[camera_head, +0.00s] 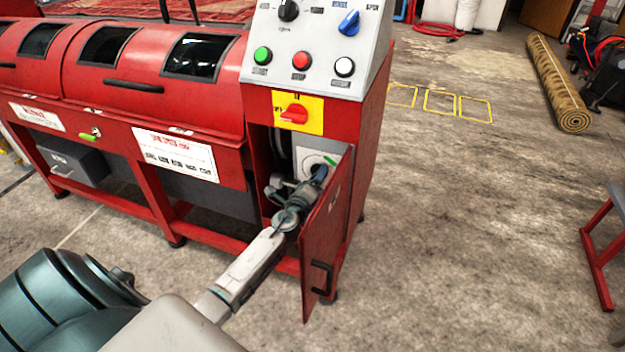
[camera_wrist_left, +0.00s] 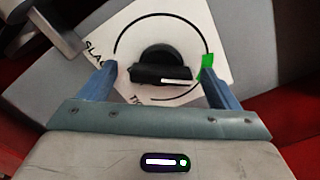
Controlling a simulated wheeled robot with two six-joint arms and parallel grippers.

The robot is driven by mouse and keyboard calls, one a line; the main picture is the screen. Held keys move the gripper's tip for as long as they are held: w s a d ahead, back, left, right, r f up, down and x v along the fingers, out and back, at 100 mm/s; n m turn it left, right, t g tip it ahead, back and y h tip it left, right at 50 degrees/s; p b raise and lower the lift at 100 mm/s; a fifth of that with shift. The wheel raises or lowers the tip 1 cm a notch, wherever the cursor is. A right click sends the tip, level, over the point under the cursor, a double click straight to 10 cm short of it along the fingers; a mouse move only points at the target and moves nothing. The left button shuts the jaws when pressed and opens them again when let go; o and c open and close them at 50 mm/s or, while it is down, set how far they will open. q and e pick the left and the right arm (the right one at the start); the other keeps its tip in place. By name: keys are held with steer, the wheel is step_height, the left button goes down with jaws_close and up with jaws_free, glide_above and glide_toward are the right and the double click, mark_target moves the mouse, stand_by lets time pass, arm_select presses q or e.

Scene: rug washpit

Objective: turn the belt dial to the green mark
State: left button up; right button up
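The belt dial (camera_wrist_left: 160,62) is a black knob on a white plate (camera_wrist_left: 180,22) with a curved black line around it. Its white pointer line points right, a little below the green mark (camera_wrist_left: 207,68). In the head view the plate (camera_head: 307,158) and green mark (camera_head: 330,161) show inside the open cabinet, with the knob mostly hidden by my gripper. My left gripper (camera_head: 319,177) reaches into the cabinet. In the wrist view its blue fingers (camera_wrist_left: 160,72) are open, one on each side of the knob, with gaps visible. My right gripper is out of view.
The red cabinet door (camera_head: 325,235) stands open close to the right of my left arm. Above are a red switch on a yellow plate (camera_head: 312,124) and a button panel (camera_head: 325,30). The red machine (camera_head: 150,70) extends left. Open floor lies right.

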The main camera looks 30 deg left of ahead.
arm_select(q)
steer(key=shift+r, duration=0.1)
steer(key=v, duration=1)
steer(key=shift+s, duration=0.4)
